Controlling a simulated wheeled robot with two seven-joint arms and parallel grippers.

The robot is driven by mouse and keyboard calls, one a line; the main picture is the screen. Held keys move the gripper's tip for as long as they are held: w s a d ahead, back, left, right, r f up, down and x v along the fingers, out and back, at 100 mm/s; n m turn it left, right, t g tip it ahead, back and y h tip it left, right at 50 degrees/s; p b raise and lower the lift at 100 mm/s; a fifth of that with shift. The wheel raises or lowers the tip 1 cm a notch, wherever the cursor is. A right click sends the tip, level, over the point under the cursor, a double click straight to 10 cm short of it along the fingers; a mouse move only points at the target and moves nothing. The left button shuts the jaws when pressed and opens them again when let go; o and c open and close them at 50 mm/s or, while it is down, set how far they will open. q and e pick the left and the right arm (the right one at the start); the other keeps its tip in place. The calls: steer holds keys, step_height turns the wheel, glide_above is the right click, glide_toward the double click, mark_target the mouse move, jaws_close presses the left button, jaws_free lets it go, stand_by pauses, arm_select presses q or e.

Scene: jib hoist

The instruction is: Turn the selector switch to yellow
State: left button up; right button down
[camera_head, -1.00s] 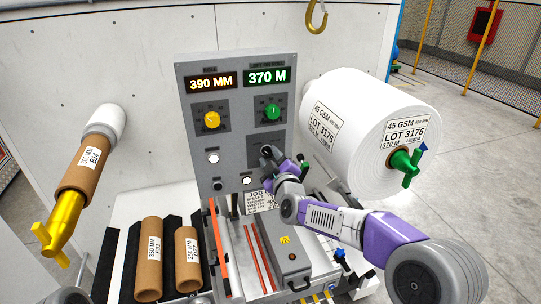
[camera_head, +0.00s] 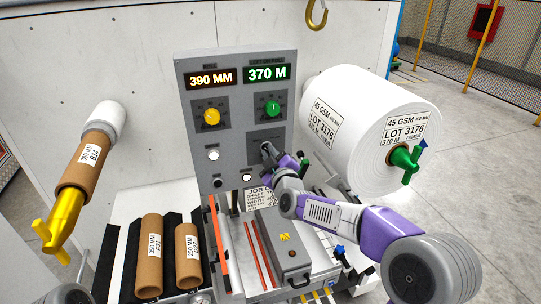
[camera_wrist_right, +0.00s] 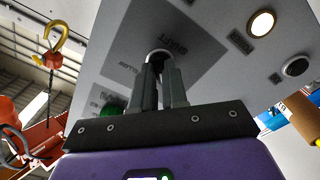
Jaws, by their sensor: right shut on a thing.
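The selector switch (camera_wrist_right: 158,55) is a small knob on a dark square plate low on the grey control panel (camera_head: 243,85). My right gripper (camera_wrist_right: 160,75) is shut on it, with its fingers on either side of the knob. In the head view the right gripper (camera_head: 268,152) reaches the panel from the right and mostly covers the switch (camera_head: 266,146). My left gripper is not in view.
Above are a yellow knob (camera_head: 211,117) and a green knob (camera_head: 273,108). A white lamp (camera_head: 213,155) is left of the gripper. A large white roll (camera_head: 365,135) stands close on the right. A yellow-ended shaft (camera_head: 62,225) is at left, and a hook (camera_head: 317,20) hangs above.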

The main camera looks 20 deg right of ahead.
steer(key=shift+m+b, duration=4.95)
steer(key=shift+m, duration=3.85)
steer(key=c, duration=1.1)
jaws_free()
steer(key=shift+c, duration=0.2)
steer(key=s, duration=0.7)
steer(key=shift+s+b, duration=0.3)
steer(key=shift+b, duration=0.05)
